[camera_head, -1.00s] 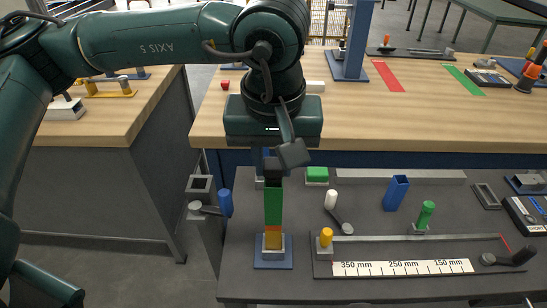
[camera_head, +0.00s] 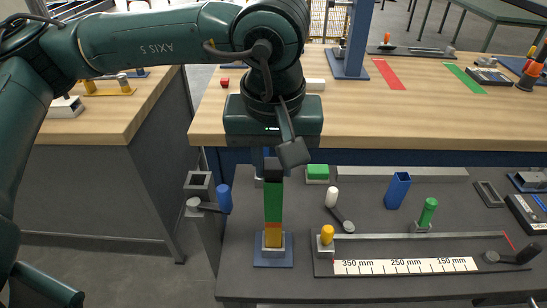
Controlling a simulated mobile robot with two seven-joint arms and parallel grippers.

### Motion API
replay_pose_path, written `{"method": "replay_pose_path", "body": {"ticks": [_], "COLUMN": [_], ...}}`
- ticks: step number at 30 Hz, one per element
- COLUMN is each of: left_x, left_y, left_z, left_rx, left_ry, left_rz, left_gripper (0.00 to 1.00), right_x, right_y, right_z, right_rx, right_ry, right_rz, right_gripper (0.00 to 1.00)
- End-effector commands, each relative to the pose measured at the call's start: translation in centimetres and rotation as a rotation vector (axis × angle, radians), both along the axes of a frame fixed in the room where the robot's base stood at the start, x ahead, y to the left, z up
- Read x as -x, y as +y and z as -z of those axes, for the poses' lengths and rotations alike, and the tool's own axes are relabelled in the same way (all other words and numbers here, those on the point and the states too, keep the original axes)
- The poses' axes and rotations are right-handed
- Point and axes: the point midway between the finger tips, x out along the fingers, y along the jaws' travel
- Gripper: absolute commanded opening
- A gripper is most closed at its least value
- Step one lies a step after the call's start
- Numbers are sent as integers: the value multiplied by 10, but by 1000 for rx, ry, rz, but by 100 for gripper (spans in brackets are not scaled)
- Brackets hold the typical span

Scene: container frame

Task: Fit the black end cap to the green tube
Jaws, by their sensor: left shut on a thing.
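The green tube (camera_head: 273,205) stands upright in a blue-based holder (camera_head: 272,252) at the front left of the grey table, with an orange and yellow part below the green. The black end cap (camera_head: 273,165) sits at the top of the tube, in line with it. My left gripper (camera_head: 272,172) points straight down over the tube and is shut on the black end cap. The fingers partly hide the cap, so I cannot tell how far it is seated. My right gripper is not in view.
A fixture with a ruler strip (camera_head: 405,266) lies right of the tube. A green block (camera_head: 317,173), a white-topped lever (camera_head: 331,199) and a blue open tube (camera_head: 397,191) stand nearby. A blue-handled clamp (camera_head: 224,198) is close on the left.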

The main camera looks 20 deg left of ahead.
Motion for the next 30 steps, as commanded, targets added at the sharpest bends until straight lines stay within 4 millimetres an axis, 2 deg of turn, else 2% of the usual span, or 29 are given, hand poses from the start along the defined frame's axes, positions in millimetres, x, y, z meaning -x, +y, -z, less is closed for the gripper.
{"method": "replay_pose_path", "body": {"ticks": [8, 9, 18, 23, 30], "left_x": [0, 0, 0, 0, 0], "left_y": [0, 0, 0, 0, 0], "left_z": [5, 4, 4, 4, 4], "left_rx": [0, 0, -1, -1, -1], "left_ry": [0, 0, 1, 1, 0], "left_rz": [0, 0, 0, 0, 0], "left_gripper": [5, 28, 52, 52, 72], "right_x": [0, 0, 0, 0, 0], "right_y": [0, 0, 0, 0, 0], "right_z": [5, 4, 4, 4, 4], "right_rx": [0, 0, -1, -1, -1], "right_ry": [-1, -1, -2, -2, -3], "right_rz": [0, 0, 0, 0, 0], "right_gripper": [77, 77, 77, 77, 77]}}
